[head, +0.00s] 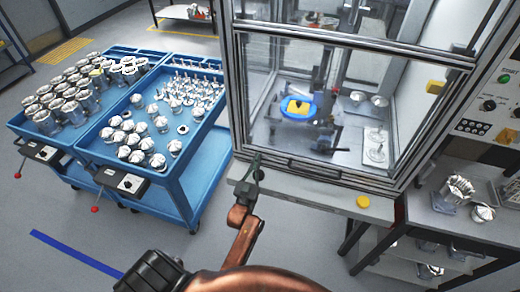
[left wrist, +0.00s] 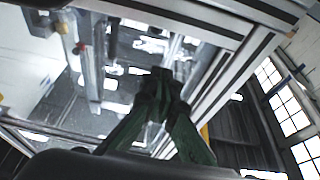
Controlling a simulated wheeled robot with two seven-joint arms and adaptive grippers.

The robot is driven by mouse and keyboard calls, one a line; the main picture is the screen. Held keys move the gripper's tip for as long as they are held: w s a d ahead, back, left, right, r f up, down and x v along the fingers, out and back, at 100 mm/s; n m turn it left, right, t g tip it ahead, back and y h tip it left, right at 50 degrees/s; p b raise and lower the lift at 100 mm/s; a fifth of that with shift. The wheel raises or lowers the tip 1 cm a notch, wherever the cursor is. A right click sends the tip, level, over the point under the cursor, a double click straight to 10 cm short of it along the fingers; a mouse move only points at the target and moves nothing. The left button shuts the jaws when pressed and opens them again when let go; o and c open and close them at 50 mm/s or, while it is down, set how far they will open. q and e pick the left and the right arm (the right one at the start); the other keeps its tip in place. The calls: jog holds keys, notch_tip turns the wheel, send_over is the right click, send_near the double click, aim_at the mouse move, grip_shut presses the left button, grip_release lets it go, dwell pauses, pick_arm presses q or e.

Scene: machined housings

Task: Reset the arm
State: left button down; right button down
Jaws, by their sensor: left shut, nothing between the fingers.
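My left arm comes up from the bottom of the head view, and its left gripper (head: 257,166) is in front of the lower frame of the glazed machine enclosure (head: 330,170). In the left wrist view the gripper's dark green fingers (left wrist: 162,75) meet at the tips, with nothing between them. The enclosure's metal frame (left wrist: 215,80) shows behind them. I cannot tell whether the gripper touches the frame. My right gripper is not in view.
Two blue carts (head: 185,190) with several machined housings (head: 65,100) and small parts stand at the left. A yellow button (head: 363,201) is on the ledge below the enclosure. A control panel (head: 495,105) and a side table with parts (head: 458,188) are at the right. Floor (head: 60,205) is clear at lower left.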

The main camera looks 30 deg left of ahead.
pick_arm(q)
jog(key=v, duration=0.4)
